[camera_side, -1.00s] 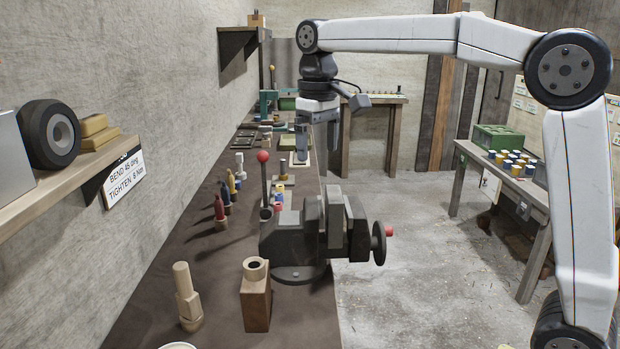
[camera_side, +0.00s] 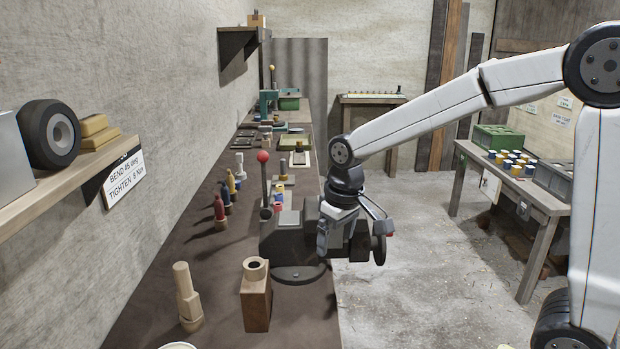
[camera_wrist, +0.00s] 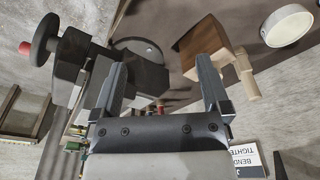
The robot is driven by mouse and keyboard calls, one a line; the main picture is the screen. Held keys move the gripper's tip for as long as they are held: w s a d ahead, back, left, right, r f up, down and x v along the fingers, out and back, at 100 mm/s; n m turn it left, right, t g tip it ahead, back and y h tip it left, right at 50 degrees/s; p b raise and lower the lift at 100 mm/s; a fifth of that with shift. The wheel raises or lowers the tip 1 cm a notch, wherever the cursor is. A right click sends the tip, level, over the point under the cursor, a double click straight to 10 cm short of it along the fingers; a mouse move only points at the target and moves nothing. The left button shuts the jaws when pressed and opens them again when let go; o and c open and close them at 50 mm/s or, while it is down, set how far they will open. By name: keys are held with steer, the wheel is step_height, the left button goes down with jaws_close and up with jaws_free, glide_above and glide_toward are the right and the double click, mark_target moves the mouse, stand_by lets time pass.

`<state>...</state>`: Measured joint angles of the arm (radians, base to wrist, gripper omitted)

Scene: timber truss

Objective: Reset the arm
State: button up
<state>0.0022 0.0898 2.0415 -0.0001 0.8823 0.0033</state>
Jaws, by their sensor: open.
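My gripper (camera_side: 323,250) points down in the side view, in front of the dark bench vise (camera_side: 285,235) as seen from this camera, and hides part of it. I cannot tell whether it touches the vise. In the wrist view my gripper (camera_wrist: 160,68) shows two spread fingers with nothing between them. The vise (camera_wrist: 140,75) lies behind the left finger there, its handwheel (camera_wrist: 45,38) at the upper left. The wooden block with a round hole (camera_side: 256,298) stands on the bench, nearer the side camera than the gripper.
A pale turned wooden piece (camera_side: 187,298) stands left of the block. A red-knobbed lever (camera_side: 263,157) rises by the vise, with several coloured handled tools (camera_side: 220,210) near the wall. A side table (camera_side: 510,180) holds a green crate (camera_side: 497,138). Floor right of the bench is clear.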

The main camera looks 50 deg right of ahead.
steer(key=s+f+t, duration=0.1)
steer(key=s+f, duration=0.9)
steer(key=shift+s+f, duration=0.2)
steer(key=shift+f, duration=0.1)
